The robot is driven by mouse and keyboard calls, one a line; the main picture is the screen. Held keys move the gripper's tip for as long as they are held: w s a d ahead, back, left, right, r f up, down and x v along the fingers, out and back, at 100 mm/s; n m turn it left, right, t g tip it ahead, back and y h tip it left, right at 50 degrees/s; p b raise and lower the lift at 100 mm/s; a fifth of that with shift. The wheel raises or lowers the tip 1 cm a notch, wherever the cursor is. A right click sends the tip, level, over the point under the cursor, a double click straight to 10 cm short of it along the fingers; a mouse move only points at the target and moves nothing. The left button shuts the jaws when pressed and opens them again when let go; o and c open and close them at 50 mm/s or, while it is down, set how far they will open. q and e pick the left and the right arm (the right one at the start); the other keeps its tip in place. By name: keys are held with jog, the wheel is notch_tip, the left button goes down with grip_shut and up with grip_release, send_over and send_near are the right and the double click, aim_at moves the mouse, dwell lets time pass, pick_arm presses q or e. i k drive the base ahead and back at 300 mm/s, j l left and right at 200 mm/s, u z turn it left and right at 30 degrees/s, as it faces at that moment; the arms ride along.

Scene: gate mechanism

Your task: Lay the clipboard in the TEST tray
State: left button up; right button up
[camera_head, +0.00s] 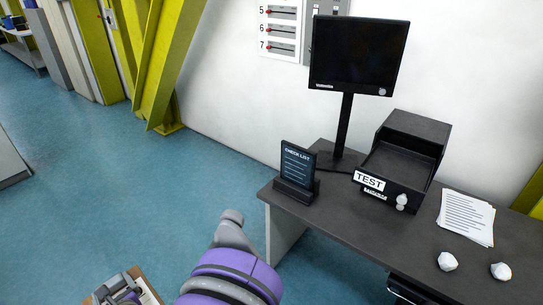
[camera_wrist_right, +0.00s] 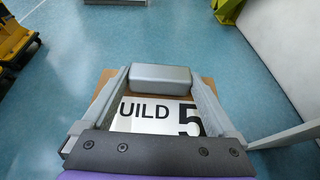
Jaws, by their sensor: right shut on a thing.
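The clipboard is a brown board with a white sheet reading "UILD 5" in the right wrist view (camera_wrist_right: 150,118), and part of it shows at the bottom left edge of the head view (camera_head: 149,290). My right gripper (camera_wrist_right: 160,78) is shut on the clipboard, with a grey block between its fingertips. In the head view the gripper (camera_head: 118,292) is partly cut off by the bottom edge. The TEST tray (camera_head: 402,165) is a black two-level tray on the desk, with a white TEST label on its front. Its lower level looks empty. The clipboard is well left of the tray, away from the desk.
The dark desk (camera_head: 350,228) carries a monitor (camera_head: 358,55), a check list stand (camera_head: 297,172), loose papers (camera_head: 466,217) and crumpled paper balls (camera_head: 447,261). The stand is left of the tray; the monitor pole is behind it. Blue floor left of the desk is clear.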

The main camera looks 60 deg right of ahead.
aim_at(396, 172)
jog(key=i+z, duration=0.1)
jog(key=z, duration=0.3)
jog(key=i+z, duration=0.1)
jog(key=z, duration=0.3)
jog(key=j+z, duration=0.1)
jog(key=z, duration=0.25)
jog(key=i+j, duration=0.05)
